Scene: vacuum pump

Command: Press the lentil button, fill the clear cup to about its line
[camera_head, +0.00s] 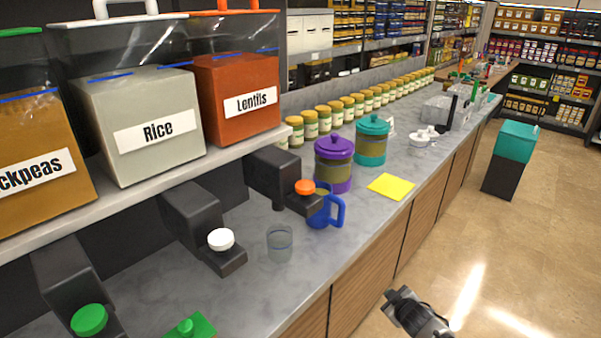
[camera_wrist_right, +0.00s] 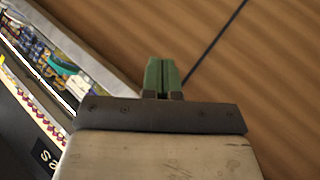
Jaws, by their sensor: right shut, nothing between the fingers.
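The lentil dispenser's orange button (camera_head: 305,187) sits on a dark spout arm below the orange bin (camera_head: 238,97) labelled "Lentils". The clear cup (camera_head: 280,243) stands upright on the counter, nearer the camera than the lentil spout and to the right of the white button. A faint blue line shows on it; I see no contents. My right gripper (camera_head: 400,297) is low at the right, off the counter's front edge and apart from the cup and button. In the wrist view its green fingers (camera_wrist_right: 161,73) are together and empty. My left gripper is not in view.
White (camera_head: 221,239) and green (camera_head: 89,319) buttons belong to the other dispensers. Purple-lidded (camera_head: 334,165) and teal-lidded (camera_head: 372,142) jars and a yellow sheet (camera_head: 391,187) lie beyond. The counter right of the cup is clear.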

